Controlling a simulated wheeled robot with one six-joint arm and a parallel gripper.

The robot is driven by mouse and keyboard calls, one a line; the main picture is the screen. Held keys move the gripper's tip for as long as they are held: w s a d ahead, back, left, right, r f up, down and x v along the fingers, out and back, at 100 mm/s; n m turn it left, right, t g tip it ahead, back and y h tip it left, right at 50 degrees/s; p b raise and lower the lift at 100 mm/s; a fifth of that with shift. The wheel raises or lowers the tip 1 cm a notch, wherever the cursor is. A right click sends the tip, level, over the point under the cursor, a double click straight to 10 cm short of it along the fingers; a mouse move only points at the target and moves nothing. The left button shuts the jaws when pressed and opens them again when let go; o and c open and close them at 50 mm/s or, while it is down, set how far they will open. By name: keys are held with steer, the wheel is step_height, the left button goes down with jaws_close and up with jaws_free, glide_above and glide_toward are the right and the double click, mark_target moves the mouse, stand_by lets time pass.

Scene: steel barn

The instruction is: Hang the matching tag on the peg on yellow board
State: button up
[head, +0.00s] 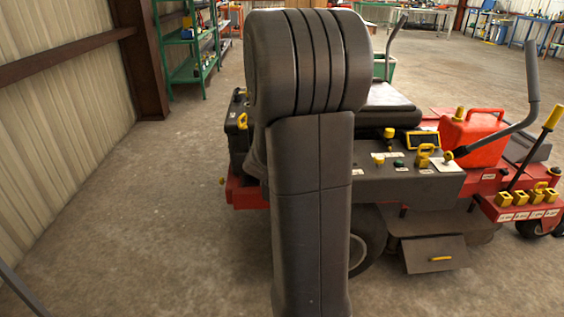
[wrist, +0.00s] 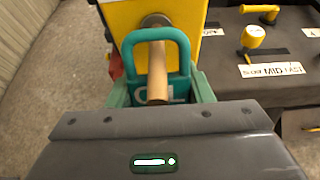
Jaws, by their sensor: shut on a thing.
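The yellow board (wrist: 187,12) stands upright at the top of the wrist view. A light wooden peg (wrist: 157,78) sticks out from a round grey base on it, towards the camera. A teal tag (wrist: 179,90) with a loop-shaped top and pale, partly covered lettering is between the green fingers of my gripper (wrist: 159,92), which is shut on it. The loop's top bar crosses over the peg near the board, and the peg's free end shows in front of the tag, so the loop appears to be around the peg. My arm hides this area in the head view.
A dark console (wrist: 268,75) with yellow knobs and labels lies right of the board. In the head view, a red mower (head: 485,175) carries levers and a red fuel can (head: 472,138). The concrete floor (head: 150,220) at left is clear. A green shelf (head: 187,60) stands behind.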

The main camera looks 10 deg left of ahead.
steer(key=shift+w+f, duration=0.2)
steer(key=o, duration=1)
steer(key=shift+s, duration=0.1)
steer(key=shift+p+v, duration=1.85)
steer(key=shift+v, duration=5.25)
steer(key=b+x, duration=0.3)
steer(key=x, duration=0.9)
steer(key=shift+w+f, duration=0.2)
steer(key=shift+w, duration=0.1)
